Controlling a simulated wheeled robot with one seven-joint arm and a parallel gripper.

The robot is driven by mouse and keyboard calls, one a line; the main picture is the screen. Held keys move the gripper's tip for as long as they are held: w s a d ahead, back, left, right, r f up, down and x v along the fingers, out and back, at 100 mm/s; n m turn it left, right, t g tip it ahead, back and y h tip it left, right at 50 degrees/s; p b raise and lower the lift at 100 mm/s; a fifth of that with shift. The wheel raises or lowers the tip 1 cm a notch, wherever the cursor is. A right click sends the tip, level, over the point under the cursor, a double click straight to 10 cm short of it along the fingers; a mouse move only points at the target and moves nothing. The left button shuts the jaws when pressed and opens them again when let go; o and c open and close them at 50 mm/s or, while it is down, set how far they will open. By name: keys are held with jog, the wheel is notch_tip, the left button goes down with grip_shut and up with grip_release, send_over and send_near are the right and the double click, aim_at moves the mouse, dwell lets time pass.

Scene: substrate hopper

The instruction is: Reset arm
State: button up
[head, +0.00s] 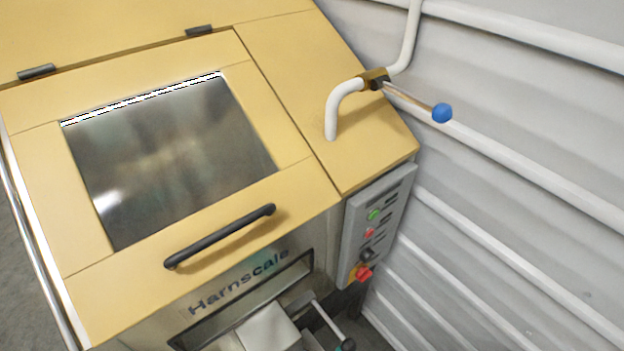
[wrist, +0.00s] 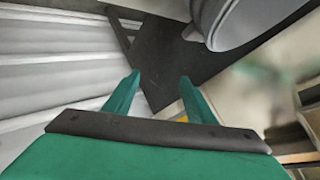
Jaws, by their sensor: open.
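My gripper (wrist: 159,82) shows in the wrist view with its two green fingers apart and nothing between them. Beyond the fingertips is a dark flat panel (wrist: 172,58), with a clear gap at the fingers. My gripper does not show in the head view. The head view shows the yellow hopper machine (head: 290,60) with its lid closed, a dark window (head: 170,155) in the lid and a black handle (head: 220,236) on its front edge.
A white pipe (head: 333,110) with a blue-knobbed lever (head: 442,113) rises at the machine's right. A control box (head: 377,225) is on its right front. Ribbed wall (head: 540,150) stands close on the right. A grey round container (wrist: 245,20) is near my gripper, top right.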

jog(key=s+a+r+n+t+h, duration=0.1)
jog(key=s+a+r+n, duration=0.15)
jog(key=s, duration=0.25)
jog(key=s+a+r+n+h, duration=0.1)
jog(key=s+a+r+h, duration=0.1)
jog(key=s+r, duration=0.25)
jog(key=s+a+r+n+t+y, duration=0.1)
jog(key=s+a+r+n, duration=0.1)
jog(key=r, duration=0.5)
jog(key=s+a+r+n+t, duration=0.2)
jog(key=s+a+r, duration=0.1)
jog(key=r, duration=0.4)
jog(key=shift+s+a+r+t+y, duration=0.3)
jog(key=shift+s+a+y, duration=0.1)
jog(key=shift+a, duration=0.35)
jog(key=shift+c, duration=0.6)
